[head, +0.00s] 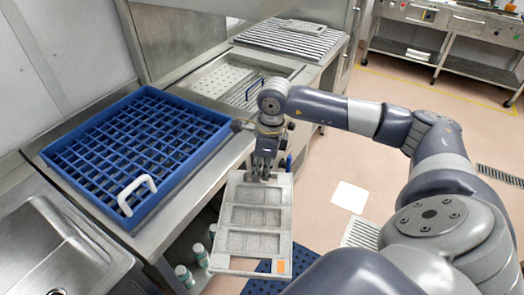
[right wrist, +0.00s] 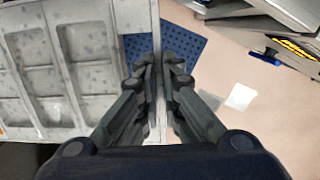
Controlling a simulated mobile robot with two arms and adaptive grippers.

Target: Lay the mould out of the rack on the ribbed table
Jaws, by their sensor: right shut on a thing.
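The mould (head: 253,240), a flat grey plate with rectangular pockets and a small orange patch at a lower corner, hangs in front of the counter, clear of it. My right gripper (head: 264,172) is shut on its upper edge. In the right wrist view the mould (right wrist: 108,52) fills the left side, and its edge runs between the two fingers of the gripper (right wrist: 158,75). The ribbed table (head: 318,46) is at the back, with a grey plate (head: 305,26) lying on its far part. A blue gridded rack (head: 60,165) stands on the counter at the left. My left gripper is not in view.
A perforated basin (head: 218,80) with a blue handle lies between the rack and the ribbed table. A white handle-shaped piece (head: 137,187) is on the rack. Bottles (head: 200,254) stand below the counter. A blue perforated mat (right wrist: 200,52) and white sheet (head: 349,196) lie on the floor.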

